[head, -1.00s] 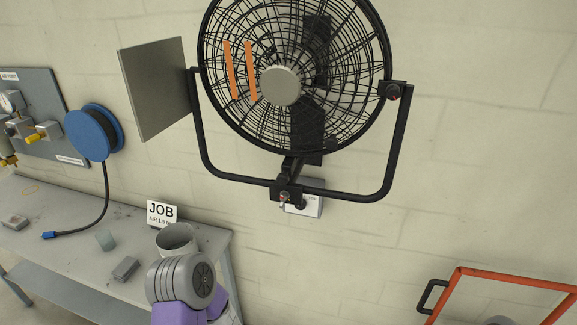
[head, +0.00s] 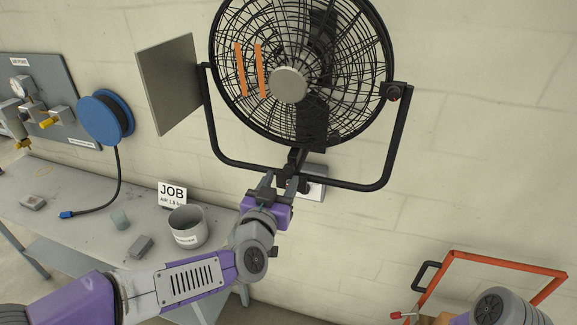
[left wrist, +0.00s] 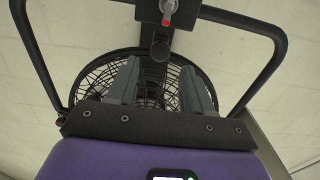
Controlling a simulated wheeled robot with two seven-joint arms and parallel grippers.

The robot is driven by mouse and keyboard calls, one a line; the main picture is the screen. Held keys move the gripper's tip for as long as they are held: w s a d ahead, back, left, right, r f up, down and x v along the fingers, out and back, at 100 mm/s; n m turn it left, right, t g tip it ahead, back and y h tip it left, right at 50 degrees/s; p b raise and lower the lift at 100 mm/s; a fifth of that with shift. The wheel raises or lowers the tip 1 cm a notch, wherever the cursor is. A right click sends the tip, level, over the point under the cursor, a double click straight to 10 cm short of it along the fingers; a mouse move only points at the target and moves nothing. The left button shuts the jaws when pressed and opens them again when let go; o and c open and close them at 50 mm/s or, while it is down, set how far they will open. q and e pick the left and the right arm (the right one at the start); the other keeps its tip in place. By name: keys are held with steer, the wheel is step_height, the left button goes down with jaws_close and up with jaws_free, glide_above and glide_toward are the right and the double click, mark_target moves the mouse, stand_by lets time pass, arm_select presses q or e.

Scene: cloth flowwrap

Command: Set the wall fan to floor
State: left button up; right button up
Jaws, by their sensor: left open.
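The black wall fan (head: 345,110) hangs on the wall in a U-shaped yoke, with a grey hub and two orange strips on its cage. My left gripper (head: 279,181) is open just below the bottom middle of the yoke, in front of a pale wall box (head: 313,183) that it partly hides. In the left wrist view the two fingers (left wrist: 158,82) stand apart with nothing between them. The fan cage (left wrist: 150,75) lies behind them. A red-tipped knob (left wrist: 168,10) on the yoke shows at the top. My right gripper is not in view.
A square grey panel (head: 168,84) stands left of the fan. A workbench (head: 75,200) holds a grey bin (head: 187,228), a JOB sign (head: 172,195) and small blocks. A blue hose reel (head: 100,118) hangs above it. An orange-framed cart (head: 510,262) stands lower right.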

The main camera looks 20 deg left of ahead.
mark_target(288, 169)
arm_select(q)
steer(key=shift+w+d+f, duration=0.1)
steer(key=shift+w+d, duration=0.05)
steer(key=shift+w, duration=3.05)
jaws_close()
